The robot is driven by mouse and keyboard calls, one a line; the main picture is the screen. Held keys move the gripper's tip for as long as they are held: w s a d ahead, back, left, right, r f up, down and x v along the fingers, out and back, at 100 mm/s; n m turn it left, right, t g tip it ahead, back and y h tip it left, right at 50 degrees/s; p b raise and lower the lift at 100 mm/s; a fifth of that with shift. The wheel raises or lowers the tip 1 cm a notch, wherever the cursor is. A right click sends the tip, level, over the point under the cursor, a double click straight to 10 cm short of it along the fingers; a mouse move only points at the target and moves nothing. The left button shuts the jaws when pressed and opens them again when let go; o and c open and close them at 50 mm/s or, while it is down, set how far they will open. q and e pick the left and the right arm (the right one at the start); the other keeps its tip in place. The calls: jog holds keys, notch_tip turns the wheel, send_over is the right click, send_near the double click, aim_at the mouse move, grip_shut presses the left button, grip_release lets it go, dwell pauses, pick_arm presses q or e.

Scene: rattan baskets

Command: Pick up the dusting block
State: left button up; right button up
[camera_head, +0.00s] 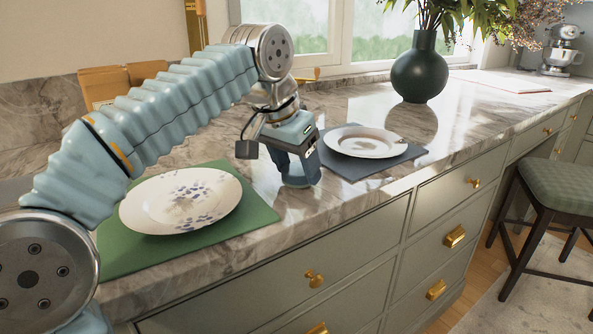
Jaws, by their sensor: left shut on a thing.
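My left arm reaches in from the left, over the marble counter (262,238). My left gripper (299,178) points down near the counter's front, between the two plates. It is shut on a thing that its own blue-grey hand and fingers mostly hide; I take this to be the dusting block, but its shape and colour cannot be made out. The fingertips are at or just above the counter surface; I cannot tell which. My right gripper is not in view.
A patterned plate (181,200) lies on a green mat (252,212) to the left. A white plate (363,141) lies on a grey mat (385,167) to the right. A dark vase (419,75) stands farther back. A stool (553,189) stands at the right.

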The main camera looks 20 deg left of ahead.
aim_at(300, 167)
pick_arm(q)
jog(key=v, duration=0.3)
jog(key=shift+w+d+r, duration=0.1)
jog(key=shift+w+r, duration=0.05)
jog(key=shift+w, duration=0.05)
jog(key=s+a+r, duration=0.1)
jog(key=s+r, duration=0.8)
jog(key=s, duration=0.4)
jog(key=shift+a, duration=0.25)
jog(key=shift+s+f, duration=0.1)
jog(key=shift+s, duration=0.05)
